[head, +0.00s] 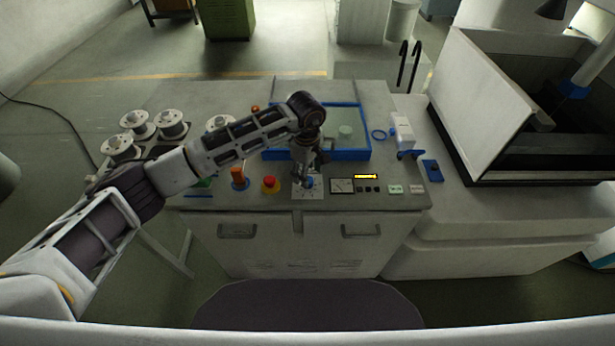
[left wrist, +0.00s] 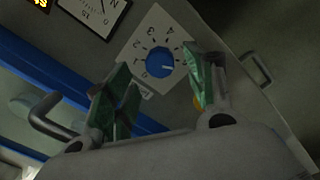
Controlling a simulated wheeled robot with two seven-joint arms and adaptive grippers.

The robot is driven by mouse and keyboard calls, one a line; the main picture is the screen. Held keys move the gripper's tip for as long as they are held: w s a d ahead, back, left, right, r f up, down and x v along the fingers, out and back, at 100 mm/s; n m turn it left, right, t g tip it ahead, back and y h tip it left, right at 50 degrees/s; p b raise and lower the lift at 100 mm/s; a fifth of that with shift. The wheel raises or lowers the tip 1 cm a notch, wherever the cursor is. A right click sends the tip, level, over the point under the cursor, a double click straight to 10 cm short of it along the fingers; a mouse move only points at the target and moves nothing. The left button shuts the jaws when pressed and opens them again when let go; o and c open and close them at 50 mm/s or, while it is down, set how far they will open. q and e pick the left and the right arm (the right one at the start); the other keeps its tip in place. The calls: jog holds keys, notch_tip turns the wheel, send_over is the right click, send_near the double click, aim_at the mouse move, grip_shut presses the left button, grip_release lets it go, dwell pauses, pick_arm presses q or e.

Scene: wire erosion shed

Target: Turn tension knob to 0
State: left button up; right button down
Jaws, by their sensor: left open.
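The tension knob is a small blue round knob (left wrist: 160,62) on a white square dial plate (left wrist: 135,50) printed with numerals up to about 4, in the left wrist view. A pale mark shows on its face; I cannot read its setting surely. In the head view the knob (head: 309,181) is partly hidden under my left gripper (head: 304,178), which points down over the dial. In the left wrist view my left gripper (left wrist: 161,82) is open, its green-padded fingers apart and the knob showing between and beyond them. I cannot tell whether they touch it. My right gripper is in no view.
On the panel, a red stop button (head: 270,184) and orange handle (head: 238,177) stand left of the dial. A meter (head: 342,186) and green buttons (head: 396,189) are right. A blue-framed tray (head: 366,135) lies behind; white spools (head: 172,125) stand left.

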pick_arm(q)
jog(key=shift+f+p, duration=0.35)
jog(key=shift+f, duration=1.55)
jog(key=shift+c, duration=0.4)
jog(key=c, duration=1)
